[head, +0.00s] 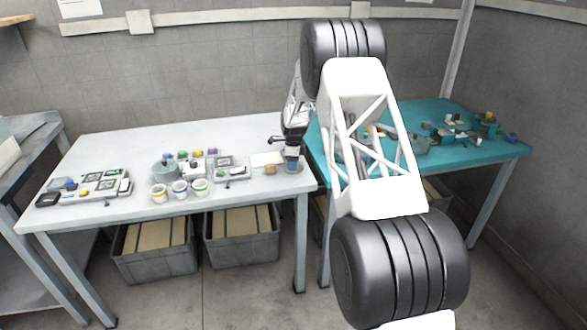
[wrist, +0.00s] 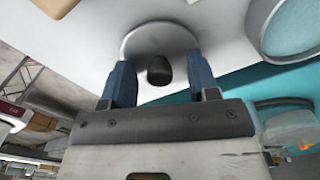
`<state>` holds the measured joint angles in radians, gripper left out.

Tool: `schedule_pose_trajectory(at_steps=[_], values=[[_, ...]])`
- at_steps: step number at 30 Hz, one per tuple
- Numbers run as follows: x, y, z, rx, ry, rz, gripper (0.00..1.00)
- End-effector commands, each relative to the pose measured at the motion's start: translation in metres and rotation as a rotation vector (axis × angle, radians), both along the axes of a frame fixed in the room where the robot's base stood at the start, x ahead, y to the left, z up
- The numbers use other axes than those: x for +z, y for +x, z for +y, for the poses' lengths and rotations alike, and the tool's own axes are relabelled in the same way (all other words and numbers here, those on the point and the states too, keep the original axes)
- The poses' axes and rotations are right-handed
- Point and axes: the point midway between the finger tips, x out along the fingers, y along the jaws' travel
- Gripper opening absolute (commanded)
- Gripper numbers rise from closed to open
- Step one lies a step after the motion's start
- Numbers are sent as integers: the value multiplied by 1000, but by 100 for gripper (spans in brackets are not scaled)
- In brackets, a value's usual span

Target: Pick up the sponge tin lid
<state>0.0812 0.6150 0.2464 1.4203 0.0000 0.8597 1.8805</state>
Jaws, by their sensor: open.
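The lid, which I take to be the sponge tin lid, is a pale grey disc (wrist: 150,32) with a dark rounded knob (wrist: 159,70) in the wrist view. In the head view its grey edge (head: 299,170) shows at the right end of the white table, mostly hidden behind my gripper. My gripper (wrist: 159,62) has blue fingers spread to either side of the knob, with a visible gap on each side. In the head view my gripper (head: 291,166) points down over the lid. The jaws are open and hold nothing.
A tan block (head: 270,169) and a white flat piece (head: 266,158) lie left of the lid. Several cups (head: 180,188) and a grey round container (head: 165,169) stand further left. A teal table (head: 480,150) with clutter adjoins on the right.

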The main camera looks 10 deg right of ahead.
Motion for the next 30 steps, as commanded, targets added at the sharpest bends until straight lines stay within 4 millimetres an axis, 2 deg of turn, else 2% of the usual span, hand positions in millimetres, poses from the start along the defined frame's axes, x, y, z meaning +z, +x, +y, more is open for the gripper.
schedule_pose_trajectory(at_steps=[9, 19, 30], values=[[0, 0, 0, 0, 0, 0, 53], [0, 0, 0, 0, 0, 0, 3], [2, 0, 0, 0, 0, 0, 1]])
